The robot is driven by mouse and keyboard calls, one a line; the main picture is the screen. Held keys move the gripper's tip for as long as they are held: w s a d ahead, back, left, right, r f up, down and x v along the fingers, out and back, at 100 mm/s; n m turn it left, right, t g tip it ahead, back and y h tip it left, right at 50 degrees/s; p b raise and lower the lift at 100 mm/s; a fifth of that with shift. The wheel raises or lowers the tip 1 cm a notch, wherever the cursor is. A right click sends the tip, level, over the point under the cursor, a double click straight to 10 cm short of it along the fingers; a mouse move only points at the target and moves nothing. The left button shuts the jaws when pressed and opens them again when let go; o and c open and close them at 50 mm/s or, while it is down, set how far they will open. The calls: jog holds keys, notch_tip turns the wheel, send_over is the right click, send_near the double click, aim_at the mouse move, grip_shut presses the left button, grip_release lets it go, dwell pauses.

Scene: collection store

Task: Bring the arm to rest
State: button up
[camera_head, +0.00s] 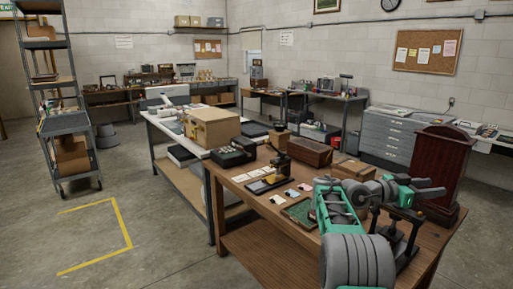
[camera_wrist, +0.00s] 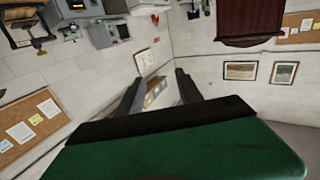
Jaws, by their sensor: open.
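My arm rises from the lower right in the head view, over the near wooden table (camera_head: 236,187). My gripper (camera_head: 437,188) points right, in front of the dark red wooden case (camera_head: 442,150). In the wrist view my gripper (camera_wrist: 160,80) has its two dark fingers apart, with the wall showing between them, and nothing is held. The wrist picture is turned over: the dark red case (camera_wrist: 250,18) hangs from the top edge. From the head view I cannot tell how far the fingers are from the case.
A black stand (camera_head: 408,222) is close under the gripper, partly hidden by my arm. The table also bears a brown box (camera_head: 311,152), a green mat (camera_head: 298,212) and small cards. A wheeled shelf (camera_head: 66,124) stands left. The floor around the yellow marking (camera_head: 127,228) is clear.

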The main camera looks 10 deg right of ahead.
jog(key=w+a+f+n+y, duration=0.1)
jog(key=a+f+n+y, duration=0.1)
jog(key=f, duration=0.7)
jog(key=w+a+f+n+t+y, duration=0.1)
jog(key=a+f+n+y, duration=0.2)
jog(key=f, duration=0.7)
jog(key=w+a+f+n+t+y, duration=0.1)
jog(key=a+f+n+y, duration=0.2)
jog(key=f, duration=0.6)
jog(key=shift+w+a+f+y, duration=0.1)
jog(key=shift+w+a+y, duration=0.05)
jog(key=shift+a+y, duration=0.25)
jog(key=shift+w+a+f+y, duration=0.1)
jog(key=shift+a+y, duration=0.2)
jog(key=shift+a, duration=0.2)
jog(key=s+a+f+n+y, duration=0.25)
jog(key=s+a, duration=0.35)
jog(key=a, duration=0.4)
jog(key=s+a+f+n+y+b, duration=0.1)
jog(key=s+a+n+y, duration=0.3)
jog(key=a, duration=0.7)
jog(key=s+a+f+n+y, duration=0.1)
jog(key=s+a+n+y, duration=0.1)
jog(key=s+a, duration=0.65)
jog(key=a+r+n+t+b, duration=0.1)
jog(key=a+r+n+t, duration=0.2)
jog(key=a+r, duration=0.6)
jog(key=shift+a+t+b, duration=0.4)
jog(key=shift+a, duration=0.5)
